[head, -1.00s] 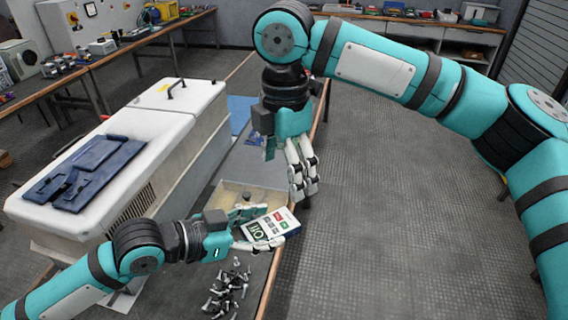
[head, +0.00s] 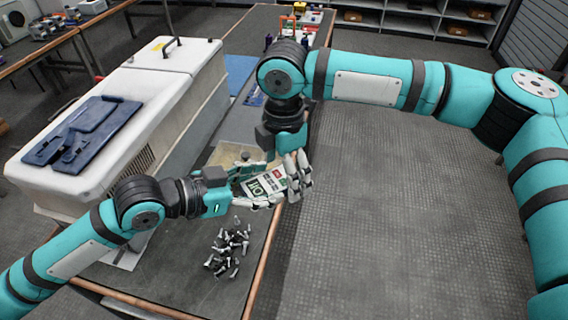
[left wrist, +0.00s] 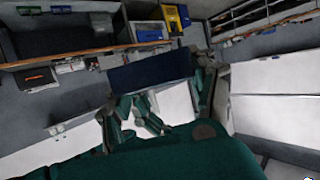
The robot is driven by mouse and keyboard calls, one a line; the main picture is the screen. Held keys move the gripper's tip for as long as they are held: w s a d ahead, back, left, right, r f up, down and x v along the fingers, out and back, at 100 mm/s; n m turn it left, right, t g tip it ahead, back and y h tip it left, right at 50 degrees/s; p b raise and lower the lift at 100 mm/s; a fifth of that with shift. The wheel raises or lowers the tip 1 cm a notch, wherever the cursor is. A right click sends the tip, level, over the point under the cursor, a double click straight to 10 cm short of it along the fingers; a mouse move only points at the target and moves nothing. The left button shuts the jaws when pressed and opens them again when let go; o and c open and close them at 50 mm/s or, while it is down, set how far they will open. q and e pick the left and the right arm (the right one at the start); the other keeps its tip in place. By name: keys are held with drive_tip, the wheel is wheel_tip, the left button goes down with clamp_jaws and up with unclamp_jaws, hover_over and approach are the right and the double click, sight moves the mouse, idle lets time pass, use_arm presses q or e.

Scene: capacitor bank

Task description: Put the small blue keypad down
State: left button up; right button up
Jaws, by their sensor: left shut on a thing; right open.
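The small keypad (head: 264,186) has a white face with red and green patches in the head view. My left gripper (head: 262,188) is shut on it and holds it over the bench, near its right edge. In the left wrist view a dark blue slab (left wrist: 150,72), apparently the keypad's body, sits between the left fingers (left wrist: 170,105). My right gripper (head: 297,180) is open, with its fingers pointing down at the keypad's right end. I cannot tell whether they touch it. The fingers hide part of the keypad's edges.
The dark bench (head: 205,284) lies below, with a pile of bolts (head: 229,248) in front of the keypad. A pale shallow tray (head: 226,155) is behind the left gripper. A large white cabinet (head: 160,105) carrying a blue flat panel (head: 85,130) stands at left.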

drive_tip(key=c, duration=1.3)
use_arm(q)
drive_tip(key=o, duration=1.3)
